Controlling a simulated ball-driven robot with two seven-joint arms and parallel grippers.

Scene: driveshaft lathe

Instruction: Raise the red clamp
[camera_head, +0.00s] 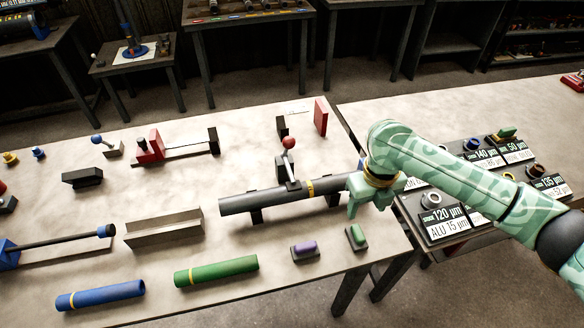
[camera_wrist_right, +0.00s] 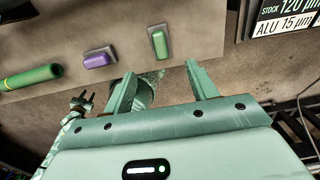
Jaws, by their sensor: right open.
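A clamp with a red ball knob (camera_head: 289,143) stands upright on the near table, its dark arm reaching down to a dark grey shaft (camera_head: 250,201) with a yellow band. The shaft lies across two supports. My right gripper (camera_head: 365,208) hovers near the shaft's right end, to the right of and nearer than the red clamp. In the right wrist view its two fingers (camera_wrist_right: 160,72) are apart with nothing held between them. The red clamp is not visible in the right wrist view. My left gripper is not in the head view.
A green block (camera_head: 356,237) and a purple block (camera_head: 305,249) lie on the table's front right, with green (camera_head: 216,270) and blue tubes (camera_head: 100,295) to their left. A red upright plate (camera_head: 321,116) stands behind. Labelled trays (camera_head: 440,214) fill the right table.

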